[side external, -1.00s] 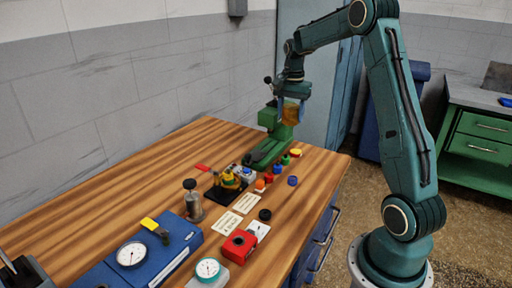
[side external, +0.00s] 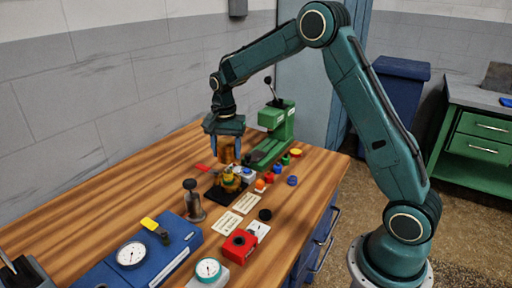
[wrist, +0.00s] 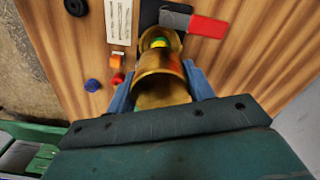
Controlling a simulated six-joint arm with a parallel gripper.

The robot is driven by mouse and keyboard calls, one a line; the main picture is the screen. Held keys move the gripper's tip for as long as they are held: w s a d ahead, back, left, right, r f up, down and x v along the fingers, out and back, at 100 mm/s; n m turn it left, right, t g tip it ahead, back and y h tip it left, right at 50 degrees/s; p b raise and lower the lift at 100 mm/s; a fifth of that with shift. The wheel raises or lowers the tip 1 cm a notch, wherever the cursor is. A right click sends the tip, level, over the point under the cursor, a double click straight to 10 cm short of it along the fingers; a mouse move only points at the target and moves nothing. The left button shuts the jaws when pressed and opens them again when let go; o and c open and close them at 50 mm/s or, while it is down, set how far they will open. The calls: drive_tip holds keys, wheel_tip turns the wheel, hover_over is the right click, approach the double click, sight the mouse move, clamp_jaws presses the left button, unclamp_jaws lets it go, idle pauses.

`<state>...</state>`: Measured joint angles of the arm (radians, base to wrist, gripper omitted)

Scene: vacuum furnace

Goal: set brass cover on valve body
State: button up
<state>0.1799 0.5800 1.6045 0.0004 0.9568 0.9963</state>
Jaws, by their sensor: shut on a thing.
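My gripper (side external: 226,152) is shut on the brass cover (side external: 229,148), a gold-coloured cup shape between its blue fingers. The wrist view shows the cover (wrist: 160,78) held between both fingers (wrist: 160,88). The valve body (side external: 230,182), brass with green and yellow parts, stands on a black base on the wooden bench. The cover hangs above the valve body, apart from it in the side view. In the wrist view the valve body (wrist: 156,39) is partly hidden behind the cover.
A green lever press (side external: 277,128) stands behind. A red-handled tool (side external: 204,167) lies beside the black base. Several small coloured caps (side external: 278,170) lie to the right, white labels (side external: 229,222) in front, and a dark-knobbed metal cylinder (side external: 193,207) to the left.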

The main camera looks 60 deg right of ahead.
sight(228, 170)
drive_tip(key=shift+f, duration=0.15)
drive_tip(key=shift+f, duration=1)
drive_tip(key=shift+f, duration=2.95)
idle(2.2)
drive_tip(key=o, duration=1.2)
drive_tip(key=shift+o, duration=0.4)
drive_tip(key=o, duration=0.3)
drive_tip(key=shift+r, duration=0.1)
